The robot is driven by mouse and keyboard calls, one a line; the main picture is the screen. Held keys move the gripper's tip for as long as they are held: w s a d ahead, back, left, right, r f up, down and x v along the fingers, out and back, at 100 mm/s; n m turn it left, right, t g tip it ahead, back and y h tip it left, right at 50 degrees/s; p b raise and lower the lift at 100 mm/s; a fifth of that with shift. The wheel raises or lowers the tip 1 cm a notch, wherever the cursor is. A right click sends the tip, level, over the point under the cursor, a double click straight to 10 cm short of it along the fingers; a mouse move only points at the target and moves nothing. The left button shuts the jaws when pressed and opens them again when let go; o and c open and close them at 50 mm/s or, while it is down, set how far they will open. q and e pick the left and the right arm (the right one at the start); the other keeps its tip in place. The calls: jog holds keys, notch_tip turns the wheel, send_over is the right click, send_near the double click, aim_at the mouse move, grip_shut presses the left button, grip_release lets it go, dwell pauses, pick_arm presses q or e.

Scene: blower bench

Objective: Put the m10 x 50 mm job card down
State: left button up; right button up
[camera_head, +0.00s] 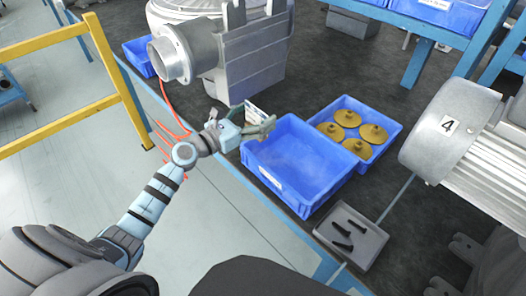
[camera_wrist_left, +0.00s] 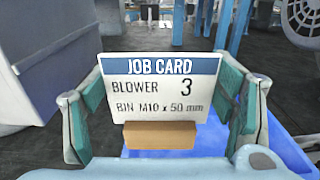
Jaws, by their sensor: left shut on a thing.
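The m10 x 50 mm job card (camera_wrist_left: 160,90) is white with a blue header, reads BLOWER 3 and BIN M10 x 50 mm, and has a tan block at its foot. My left gripper (camera_wrist_left: 160,108) is shut on it, one finger at each side edge, and the card faces the wrist camera upright. In the head view the left gripper (camera_head: 250,124) is at the upper left edge of the empty blue bin (camera_head: 284,186). The card (camera_head: 254,112) is partly hidden there by the fingers. My right gripper is not in view.
A blue bin (camera_head: 392,118) with several brass-coloured parts stands right of the empty bin. A grey tray (camera_head: 362,256) holds dark bolts. A grey blower (camera_head: 250,62) stands behind my gripper; another, marked 4 (camera_head: 432,135), is at right.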

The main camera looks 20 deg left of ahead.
pick_arm(q)
notch_tip(320, 180, down, 9)
jog(key=b, duration=0.4)
jog(key=shift+r, duration=0.2)
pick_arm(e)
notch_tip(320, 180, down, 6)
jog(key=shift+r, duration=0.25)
pick_arm(q)
jog(key=shift+f+b, duration=0.65)
jog(key=o, duration=1.1)
jog(key=shift+o, duration=0.2)
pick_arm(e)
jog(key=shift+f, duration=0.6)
pick_arm(q)
jog(key=shift+r, duration=0.15)
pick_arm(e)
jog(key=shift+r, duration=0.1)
